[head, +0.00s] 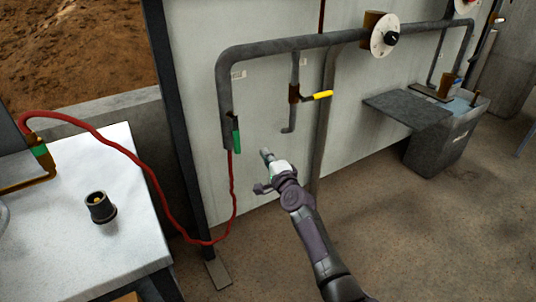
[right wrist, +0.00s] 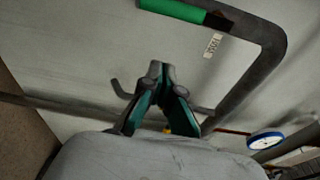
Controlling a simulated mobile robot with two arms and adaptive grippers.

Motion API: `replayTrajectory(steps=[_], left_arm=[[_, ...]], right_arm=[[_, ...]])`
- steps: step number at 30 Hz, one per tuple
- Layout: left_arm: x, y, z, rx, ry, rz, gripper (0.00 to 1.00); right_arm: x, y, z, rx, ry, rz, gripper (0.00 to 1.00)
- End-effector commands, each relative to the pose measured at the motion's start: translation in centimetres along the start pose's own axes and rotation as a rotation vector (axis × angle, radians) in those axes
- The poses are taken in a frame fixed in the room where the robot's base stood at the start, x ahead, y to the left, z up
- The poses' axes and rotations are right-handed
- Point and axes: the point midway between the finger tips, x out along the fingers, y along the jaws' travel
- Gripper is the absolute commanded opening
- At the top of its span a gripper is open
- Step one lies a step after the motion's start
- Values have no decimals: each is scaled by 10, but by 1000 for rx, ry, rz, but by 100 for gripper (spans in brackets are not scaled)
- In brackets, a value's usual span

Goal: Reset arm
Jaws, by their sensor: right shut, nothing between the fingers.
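My right arm reaches up from the bottom of the head view, and its gripper (head: 266,156) is in front of the pale wall panel, below and right of the green valve handle (head: 236,137). In the right wrist view the gripper's fingers (right wrist: 160,68) meet at their tips with nothing between them. The green handle (right wrist: 172,10) also shows there, at the top and apart from the fingers. My left gripper is in neither view.
A grey pipe (head: 222,90) with a yellow-handled valve (head: 322,95) and a round white dial (head: 384,38) runs along the wall. A red hose (head: 150,172) hangs between it and the white table (head: 75,235), which bears a black knob-like part (head: 99,207). A grey sink (head: 440,150) stands at right. The floor between is clear.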

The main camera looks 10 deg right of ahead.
Motion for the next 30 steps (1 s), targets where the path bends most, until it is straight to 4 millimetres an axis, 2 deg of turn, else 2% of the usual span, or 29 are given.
replayTrajectory(steps=[11, 14, 17, 20, 21, 23, 24, 26, 27, 29, 30], left_arm=[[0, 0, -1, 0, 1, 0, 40], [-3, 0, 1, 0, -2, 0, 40], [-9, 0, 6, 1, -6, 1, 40], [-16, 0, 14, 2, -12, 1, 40], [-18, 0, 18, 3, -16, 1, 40], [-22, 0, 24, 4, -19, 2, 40], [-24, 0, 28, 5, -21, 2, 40], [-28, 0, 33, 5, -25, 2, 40], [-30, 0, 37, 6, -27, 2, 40], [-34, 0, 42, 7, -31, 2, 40], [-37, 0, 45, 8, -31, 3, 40]], right_arm=[[-1, 2, 0, -3, 0, 4, 0], [-7, 20, 0, -39, 1, 44, 0], [-25, 64, 0, -129, -4, 138, 0], [-58, 126, -1, -266, -26, 273, 0], [-75, 152, -1, -325, -42, 330, 0], [-104, 189, 0, -413, -72, 413, 0], [-124, 212, 1, -470, -96, 467, 0], [-156, 245, 1, -555, -137, 545, 0], [-179, 266, 2, -609, -169, 597, 0], [-216, 295, 3, -686, -221, 670, 0], [-241, 313, 4, -737, -259, 717, 0]])
